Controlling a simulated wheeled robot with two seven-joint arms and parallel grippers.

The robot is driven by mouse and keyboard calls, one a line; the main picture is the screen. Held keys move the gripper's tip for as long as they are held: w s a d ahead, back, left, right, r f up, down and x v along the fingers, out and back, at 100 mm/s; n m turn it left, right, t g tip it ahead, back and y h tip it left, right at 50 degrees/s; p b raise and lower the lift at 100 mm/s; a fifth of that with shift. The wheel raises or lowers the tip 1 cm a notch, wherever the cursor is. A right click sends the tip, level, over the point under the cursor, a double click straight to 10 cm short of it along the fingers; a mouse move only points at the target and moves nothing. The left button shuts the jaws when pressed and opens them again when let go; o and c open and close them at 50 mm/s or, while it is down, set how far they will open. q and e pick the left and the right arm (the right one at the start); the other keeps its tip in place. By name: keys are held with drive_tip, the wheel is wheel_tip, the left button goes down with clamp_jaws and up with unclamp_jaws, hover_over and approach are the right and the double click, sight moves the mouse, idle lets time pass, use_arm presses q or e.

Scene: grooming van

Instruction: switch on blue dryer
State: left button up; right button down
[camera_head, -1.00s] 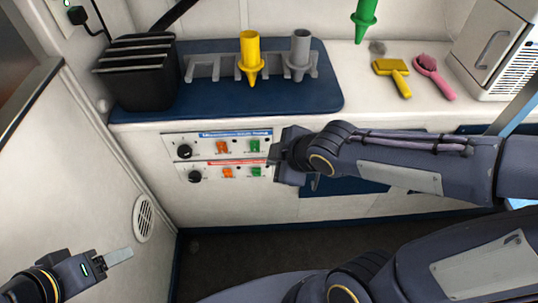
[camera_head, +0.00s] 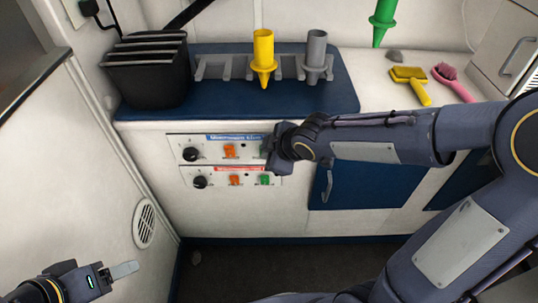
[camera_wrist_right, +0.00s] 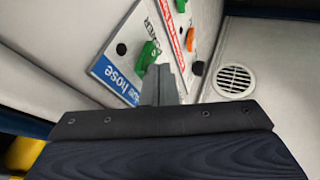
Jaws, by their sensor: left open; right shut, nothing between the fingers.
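Two control panels are set in the white cabinet front. The upper panel (camera_head: 210,149) has a blue label, a black knob (camera_head: 190,154) and an orange switch (camera_head: 229,151). Its green switch is hidden in the head view but shows in the right wrist view (camera_wrist_right: 147,57). The lower panel (camera_head: 219,182) has a red label, a knob, an orange switch and a green switch (camera_head: 265,180). My right gripper (camera_head: 268,156) is shut and empty at the upper panel's right end. Its fingertips (camera_wrist_right: 163,72) appear right beside the green switch; contact is unclear. My left gripper (camera_head: 125,269) is open, low at the left.
A blue mat (camera_head: 225,103) on the counter carries a black slotted box (camera_head: 147,75) and a rack with yellow (camera_head: 263,55) and grey (camera_head: 316,55) nozzles. Brushes (camera_head: 410,80) lie right. A blue cabinet door (camera_head: 350,185) is right of the panels. A round vent (camera_head: 145,223) is left.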

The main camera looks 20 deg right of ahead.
drive_tip(key=shift+w+d+r+p, duration=0.15)
drive_tip(key=shift+w+r+p, duration=0.15)
drive_tip(key=shift+w, duration=0.1)
drive_tip(key=shift+r+p, duration=0.75)
